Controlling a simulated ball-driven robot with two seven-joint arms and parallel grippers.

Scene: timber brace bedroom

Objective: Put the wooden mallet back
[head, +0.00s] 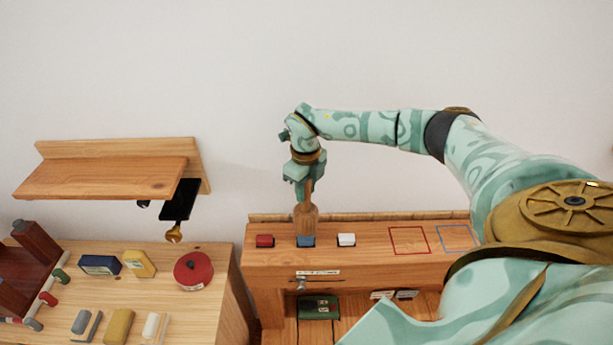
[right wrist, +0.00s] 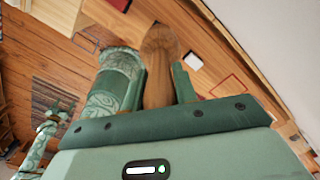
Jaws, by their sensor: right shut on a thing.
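The wooden mallet (head: 305,222) is brown and hangs roughly upright, its wider end down, over the back of the narrow wooden bench. My right gripper (head: 304,188) points down and is shut on the mallet's upper part. The mallet's lower end is right at the blue block (head: 306,241); I cannot tell whether they touch. In the right wrist view the mallet (right wrist: 160,62) shows between the two green fingers of my right gripper (right wrist: 158,88).
On the bench (head: 372,258), a red block (head: 265,240) and a white block (head: 346,240) flank the blue one. A red outline (head: 409,240) and a blue outline (head: 456,238) are empty. Left are a worktable (head: 215,262) with several items and a wall shelf (head: 100,178).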

